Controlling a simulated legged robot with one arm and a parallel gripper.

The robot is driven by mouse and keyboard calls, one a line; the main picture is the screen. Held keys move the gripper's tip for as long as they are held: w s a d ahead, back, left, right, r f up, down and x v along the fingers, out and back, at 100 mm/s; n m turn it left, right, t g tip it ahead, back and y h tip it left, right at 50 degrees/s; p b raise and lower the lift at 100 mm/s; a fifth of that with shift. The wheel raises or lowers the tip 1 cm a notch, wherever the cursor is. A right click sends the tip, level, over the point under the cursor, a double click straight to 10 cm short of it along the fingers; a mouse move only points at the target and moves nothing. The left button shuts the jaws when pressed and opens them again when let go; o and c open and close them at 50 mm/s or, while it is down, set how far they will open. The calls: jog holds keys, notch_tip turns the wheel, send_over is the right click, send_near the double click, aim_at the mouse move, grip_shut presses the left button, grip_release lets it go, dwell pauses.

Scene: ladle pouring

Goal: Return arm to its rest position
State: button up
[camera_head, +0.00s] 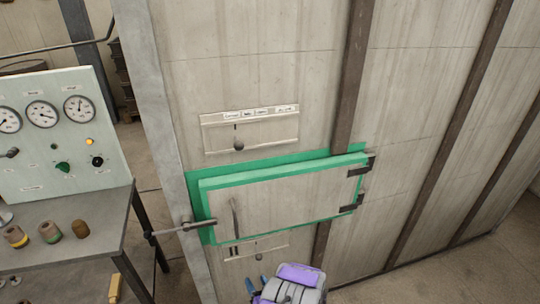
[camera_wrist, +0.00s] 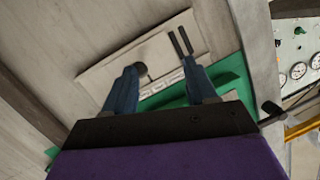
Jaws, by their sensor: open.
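My gripper (camera_head: 257,284) shows at the bottom of the head view, below the green-framed door, with blue fingers and a purple and grey arm body behind them. In the wrist view my gripper (camera_wrist: 163,92) has its two blue fingers spread wide apart. It is open, and nothing shows between the fingers. The camera looks toward the wall plate (camera_wrist: 150,60) with a dark knob, which lies beyond the fingertips. My arm (camera_head: 295,280) appears folded low near my body.
A grey furnace-like wall (camera_head: 430,130) carries a green-framed door (camera_head: 280,200) with a handle (camera_head: 185,227) at its left. A control panel (camera_head: 60,130) with gauges stands left, above a table (camera_head: 100,215) holding several small items. Open floor (camera_head: 460,275) lies lower right.

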jog(key=w+a+r+g, duration=0.3)
jog(key=a+r+g, duration=0.2)
jog(key=a+r, duration=0.45)
jog(key=s+d+r+n+g, duration=0.1)
jog(key=s+d+r+g, duration=0.1)
jog(key=r, duration=0.5)
jog(key=s+d+r+g, duration=0.1)
jog(key=s+d+r, duration=0.1)
jog(key=r, duration=0.5)
jog(key=s+d+r+g+h, duration=0.4)
jog(key=s+d+r+h, duration=0.1)
jog(key=s+d+r, duration=0.95)
jog(key=s+d+r+m+g, duration=0.1)
jog(key=s+d+r, duration=0.1)
jog(key=s, duration=0.5)
jog(key=s+d+r+g+h, duration=0.1)
jog(key=s+d, duration=0.3)
jog(key=s, duration=0.4)
jog(key=s+d+r+m+g, duration=0.1)
jog(key=s+d, duration=0.3)
jog(key=s, duration=0.4)
jog(key=shift+s+r+m+g+h, duration=0.2)
jog(key=shift+r+m+g+h, duration=0.15)
jog(key=shift+r, duration=0.45)
